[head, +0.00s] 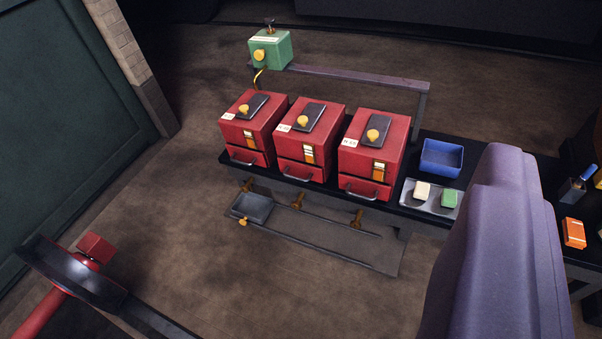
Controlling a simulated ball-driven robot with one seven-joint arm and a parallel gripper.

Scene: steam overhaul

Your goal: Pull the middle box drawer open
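The middle box (324,145) is red and stands between two similar red boxes on a dark bench. Its drawer (311,173) is at the bottom of its front and looks shut. A grey bar handle (297,179) crosses the drawer front. A dark plate with a brass knob (303,121) lies on the box's top, and a pale label is at its upper left front. My gripper is not in view, so its distance from the handle and its state do not show.
The left box (262,132) and right box (390,150) flank the middle box closely. A blue bin (442,158) and a metal tray (436,206) stand to the right. Brass fittings and a low shelf (330,248) sit below the drawers.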

